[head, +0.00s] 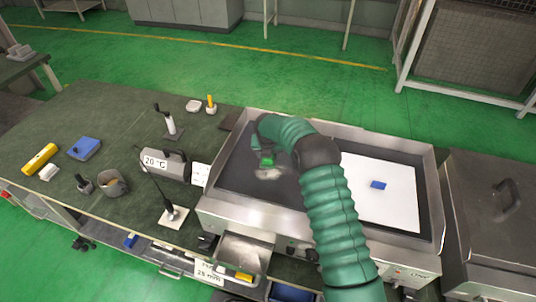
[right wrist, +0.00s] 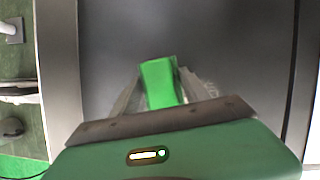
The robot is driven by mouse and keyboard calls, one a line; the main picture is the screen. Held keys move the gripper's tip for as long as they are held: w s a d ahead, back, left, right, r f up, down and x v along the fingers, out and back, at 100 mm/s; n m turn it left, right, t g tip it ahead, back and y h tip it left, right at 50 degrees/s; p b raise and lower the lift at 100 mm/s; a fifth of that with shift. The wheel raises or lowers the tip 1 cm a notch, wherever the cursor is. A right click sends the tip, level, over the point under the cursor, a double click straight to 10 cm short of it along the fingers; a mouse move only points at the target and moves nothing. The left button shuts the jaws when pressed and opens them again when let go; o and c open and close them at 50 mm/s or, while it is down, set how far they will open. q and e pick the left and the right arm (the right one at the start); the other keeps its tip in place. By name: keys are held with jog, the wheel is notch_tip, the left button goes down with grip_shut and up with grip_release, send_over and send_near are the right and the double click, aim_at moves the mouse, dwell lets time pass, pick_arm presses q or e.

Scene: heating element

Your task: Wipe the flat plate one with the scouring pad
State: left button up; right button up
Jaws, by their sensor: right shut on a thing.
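The flat plate (head: 238,184) is a dark griddle surface inside a steel frame; it fills most of the right wrist view (right wrist: 215,40). A pale smudge (head: 268,173) shows on its left half in the head view. My right gripper (head: 266,162) is over that left half, shut on the green scouring pad (right wrist: 160,82). In the head view the pad (head: 267,161) is a small green patch at the gripper tip. It is low over or on the plate; contact is not clear. My left gripper is not in view.
A white sheet (head: 408,208) with a blue block (head: 378,185) covers the plate's right part. The steel rim (head: 255,213) surrounds the plate. Left on the dark table stand a grey device labelled 20 °C (head: 165,160), a blue box (head: 84,148) and a yellow item (head: 40,158).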

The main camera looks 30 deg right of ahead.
jog(key=shift+d+f, duration=0.3)
jog(key=shift+d, duration=0.2)
jog(key=shift+a+f, duration=0.3)
jog(key=shift+a, duration=0.1)
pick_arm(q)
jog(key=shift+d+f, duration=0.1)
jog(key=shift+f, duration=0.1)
pick_arm(e)
jog(key=shift+f, duration=0.1)
pick_arm(q)
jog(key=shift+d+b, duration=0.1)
jog(key=shift+b, duration=0.2)
pick_arm(e)
jog(key=shift+d+f, duration=0.1)
